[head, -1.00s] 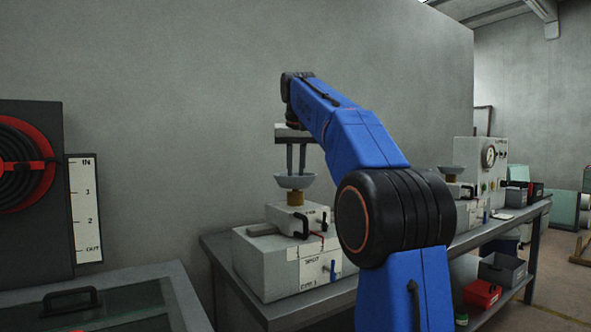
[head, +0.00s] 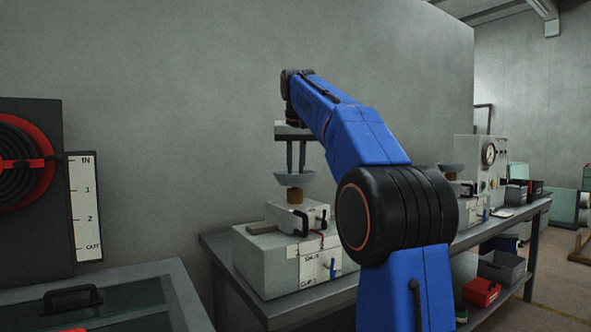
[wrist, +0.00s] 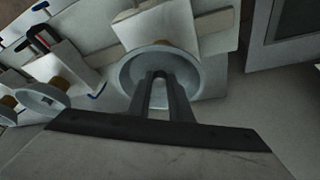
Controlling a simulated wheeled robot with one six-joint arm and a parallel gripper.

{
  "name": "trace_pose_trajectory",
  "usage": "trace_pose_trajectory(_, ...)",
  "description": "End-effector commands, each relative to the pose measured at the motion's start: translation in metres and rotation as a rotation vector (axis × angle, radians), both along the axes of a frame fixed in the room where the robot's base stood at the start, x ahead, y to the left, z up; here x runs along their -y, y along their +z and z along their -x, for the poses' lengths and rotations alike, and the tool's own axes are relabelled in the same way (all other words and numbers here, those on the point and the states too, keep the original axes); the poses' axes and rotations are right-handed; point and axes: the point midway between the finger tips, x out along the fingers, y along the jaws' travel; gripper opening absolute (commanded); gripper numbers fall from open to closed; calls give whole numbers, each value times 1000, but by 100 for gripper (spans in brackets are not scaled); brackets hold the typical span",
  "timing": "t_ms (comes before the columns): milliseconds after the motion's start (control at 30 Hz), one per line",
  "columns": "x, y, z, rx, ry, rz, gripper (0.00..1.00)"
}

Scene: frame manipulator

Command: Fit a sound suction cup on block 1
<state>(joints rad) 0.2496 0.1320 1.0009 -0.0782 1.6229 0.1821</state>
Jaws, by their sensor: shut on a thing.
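My gripper (head: 295,170) points down and is shut on a pale grey suction cup (head: 294,180). The cup sits at a brass fitting (head: 295,196) above a light grey block (head: 283,215) on the near end of the bench. Whether the cup is seated or just held there is not clear. The block's label is too blurred to read for certain. In the wrist view my fingertips (wrist: 160,76) are inside the bowl of the cup (wrist: 128,75). A second cup (head: 453,169) stands on another block farther right; a cup also shows at the left of the wrist view (wrist: 38,98).
The blocks stand on a long grey bench (head: 222,247). A gauge unit (head: 488,152) stands at the far end. Grey (head: 502,267) and red (head: 482,291) bins sit on the lower shelf. A hose reel (head: 25,170) and glass-lidded case (head: 110,300) are at left.

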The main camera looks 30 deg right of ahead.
Motion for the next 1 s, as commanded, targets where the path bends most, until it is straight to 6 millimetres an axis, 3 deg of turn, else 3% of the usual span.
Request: trace_pose_trajectory(1000,0,-8,0,1,0,0,0)
